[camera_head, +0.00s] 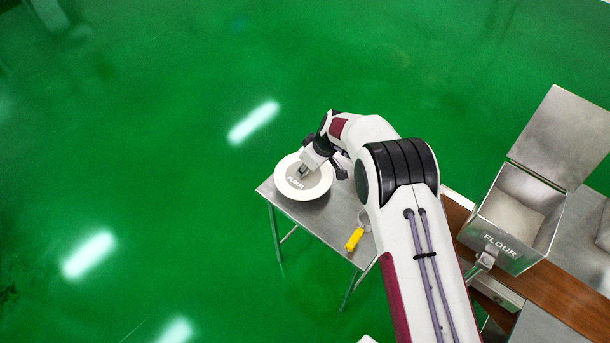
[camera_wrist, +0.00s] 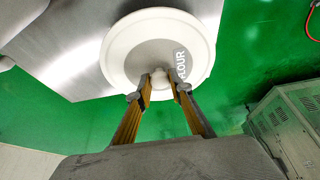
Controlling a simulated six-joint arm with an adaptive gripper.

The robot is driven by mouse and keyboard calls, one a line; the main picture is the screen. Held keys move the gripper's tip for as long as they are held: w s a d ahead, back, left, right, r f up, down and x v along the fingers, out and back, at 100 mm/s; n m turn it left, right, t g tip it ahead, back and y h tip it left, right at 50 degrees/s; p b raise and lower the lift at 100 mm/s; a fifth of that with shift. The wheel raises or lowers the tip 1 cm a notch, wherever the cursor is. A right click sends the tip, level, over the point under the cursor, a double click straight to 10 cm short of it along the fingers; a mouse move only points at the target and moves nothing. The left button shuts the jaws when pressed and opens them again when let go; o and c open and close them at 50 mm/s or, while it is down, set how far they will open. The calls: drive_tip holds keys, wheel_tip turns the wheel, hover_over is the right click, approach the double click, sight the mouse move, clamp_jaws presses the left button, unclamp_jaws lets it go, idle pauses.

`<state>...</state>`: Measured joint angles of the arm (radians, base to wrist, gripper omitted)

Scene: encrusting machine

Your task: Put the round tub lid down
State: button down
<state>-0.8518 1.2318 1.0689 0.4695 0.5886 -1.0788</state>
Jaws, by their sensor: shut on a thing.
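The round tub lid (camera_head: 318,187) is white with a grey centre and the word FLOUR. It is at the far left corner of the small steel table (camera_head: 325,226). My gripper (camera_head: 304,171) is above the lid's middle. In the wrist view the two fingertips (camera_wrist: 160,88) are closed on the small knob at the centre of the lid (camera_wrist: 118,58). The lid overlaps the table edge in that view. I cannot tell whether its underside touches the table or is a little above it. What lies under the lid is hidden.
A scoop with a yellow handle (camera_head: 354,239) lies on the table, right of the lid. A steel FLOUR bin (camera_head: 515,252) with its cover raised stands on the right. Grey metal lockers (camera_wrist: 288,125) show in the wrist view. Green floor is open to the left.

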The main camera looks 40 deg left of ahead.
sight(305, 176)
drive_tip(key=shift+f, duration=0.1)
drive_tip(key=shift+f, duration=1.75)
drive_tip(key=shift+f, duration=0.15)
drive_tip(key=c, duration=1.8)
unclamp_jaws()
drive_tip(key=shift+r, duration=0.2)
drive_tip(key=v, duration=1.2)
drive_tip(key=shift+r, duration=0.1)
